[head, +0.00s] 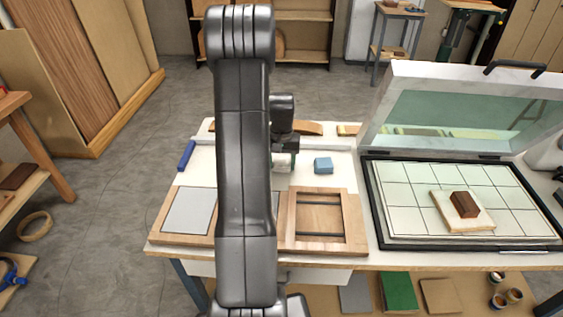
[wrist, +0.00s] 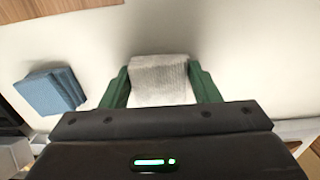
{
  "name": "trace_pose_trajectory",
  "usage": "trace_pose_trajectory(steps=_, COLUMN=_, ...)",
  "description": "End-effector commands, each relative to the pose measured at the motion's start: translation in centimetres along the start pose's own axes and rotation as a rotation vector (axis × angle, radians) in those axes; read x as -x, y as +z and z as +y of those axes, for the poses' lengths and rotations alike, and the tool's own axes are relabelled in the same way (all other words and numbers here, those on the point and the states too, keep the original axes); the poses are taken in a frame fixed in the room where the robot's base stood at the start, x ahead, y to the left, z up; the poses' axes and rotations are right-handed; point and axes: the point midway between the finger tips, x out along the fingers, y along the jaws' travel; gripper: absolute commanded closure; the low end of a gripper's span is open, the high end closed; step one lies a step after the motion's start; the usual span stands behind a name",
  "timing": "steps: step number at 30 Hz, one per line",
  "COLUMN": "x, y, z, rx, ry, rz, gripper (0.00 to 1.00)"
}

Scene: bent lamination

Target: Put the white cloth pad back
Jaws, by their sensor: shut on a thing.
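The white cloth pad (wrist: 160,78) sits between the two green fingers of my gripper (wrist: 160,88) in the wrist view. The fingers press on its left and right sides, so my gripper is shut on it. In the head view my gripper (head: 283,158) is over the pale back strip of the workbench, with a little of the white pad (head: 279,163) showing. My arm hides part of this area. A shadow lies around the pad, but I cannot tell whether it touches the surface.
A blue pad (head: 323,165) lies to the right of my gripper; a blue roller-like object (head: 187,155) lies left. A wooden frame (head: 345,228) and grey plate (head: 189,211) are at the front. The press (head: 377,215) stands open at right, holding a small brown block (head: 464,204).

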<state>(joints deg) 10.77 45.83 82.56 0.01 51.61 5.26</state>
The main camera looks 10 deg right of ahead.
Motion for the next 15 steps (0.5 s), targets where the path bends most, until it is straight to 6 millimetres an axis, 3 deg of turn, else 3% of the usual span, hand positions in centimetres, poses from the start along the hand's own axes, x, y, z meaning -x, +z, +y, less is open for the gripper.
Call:
trace_pose_trajectory(steps=2, x=-0.41, y=0.0, z=0.0, rx=0.0, ry=0.0, rz=0.0, gripper=0.63)
trace_pose_trajectory(steps=3, x=-0.28, y=0.0, z=0.0, rx=0.0, ry=0.0, rz=0.0, gripper=0.38)
trace_pose_trajectory(steps=6, x=-0.24, y=0.0, z=0.0, rx=0.0, ry=0.0, rz=0.0, gripper=0.23)
trace_pose_trajectory(steps=15, x=-0.04, y=0.0, z=0.0, rx=0.0, ry=0.0, rz=0.0, gripper=0.23)
